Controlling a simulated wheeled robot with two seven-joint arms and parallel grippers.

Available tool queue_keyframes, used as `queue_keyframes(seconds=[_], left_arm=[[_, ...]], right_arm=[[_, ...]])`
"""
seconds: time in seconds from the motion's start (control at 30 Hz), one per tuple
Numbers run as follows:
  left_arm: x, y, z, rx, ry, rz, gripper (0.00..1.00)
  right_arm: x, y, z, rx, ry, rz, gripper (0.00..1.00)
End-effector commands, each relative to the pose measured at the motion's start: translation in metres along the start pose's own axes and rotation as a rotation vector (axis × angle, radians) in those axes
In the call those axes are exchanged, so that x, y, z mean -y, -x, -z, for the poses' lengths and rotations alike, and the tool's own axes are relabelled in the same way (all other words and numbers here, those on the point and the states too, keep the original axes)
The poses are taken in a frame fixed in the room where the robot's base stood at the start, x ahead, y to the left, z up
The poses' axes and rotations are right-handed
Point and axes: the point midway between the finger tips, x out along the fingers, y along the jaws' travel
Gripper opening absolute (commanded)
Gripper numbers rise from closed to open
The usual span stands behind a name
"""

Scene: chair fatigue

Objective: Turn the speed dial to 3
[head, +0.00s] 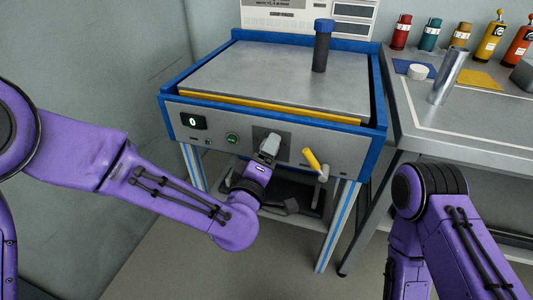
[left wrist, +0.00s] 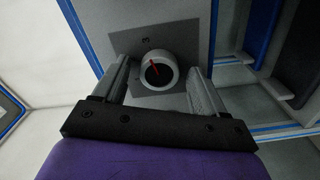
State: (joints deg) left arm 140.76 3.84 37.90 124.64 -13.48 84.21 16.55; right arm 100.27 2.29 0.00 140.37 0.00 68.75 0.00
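The speed dial (left wrist: 160,80) is a round light-grey knob with a dark face and a red pointer line, set on a dark square plate (left wrist: 150,48). The pointer slants toward the upper left in the left wrist view. A small mark is printed above the dial, too small to read surely. My left gripper (left wrist: 158,72) is open, with one finger on each side of the dial and visible gaps. In the head view my left gripper (head: 268,146) covers the dial on the front panel (head: 210,140). My right gripper is not in view.
A display (head: 193,121) reads 0, with a green button (head: 232,138) beside it. A yellow-handled lever (head: 312,160) sticks out right of the dial. A dark blue-capped cylinder (head: 322,48) stands on the machine top. A side table (head: 420,125) holds bottles and a metal cylinder (head: 447,78).

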Motion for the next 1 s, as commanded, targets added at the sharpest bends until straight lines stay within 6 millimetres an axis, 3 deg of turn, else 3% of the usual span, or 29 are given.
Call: queue_keyframes(seconds=[0.23, 0.53, 0.63, 1.0], left_arm=[[-0.001, 0.010, 0.000, 0.001, 0.000, 0.000, 0.71], [-0.001, 0.081, 0.000, 0.003, -0.002, 0.001, 0.71], [-0.006, 0.095, 0.001, 0.004, -0.006, 0.003, 0.71], [0.000, 0.106, 0.000, 0.000, 0.001, 0.000, 0.71]], right_arm=[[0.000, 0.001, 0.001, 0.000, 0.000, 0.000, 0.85], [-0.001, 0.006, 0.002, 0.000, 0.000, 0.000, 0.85], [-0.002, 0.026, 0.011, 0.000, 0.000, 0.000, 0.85], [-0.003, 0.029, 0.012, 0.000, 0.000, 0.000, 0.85]])
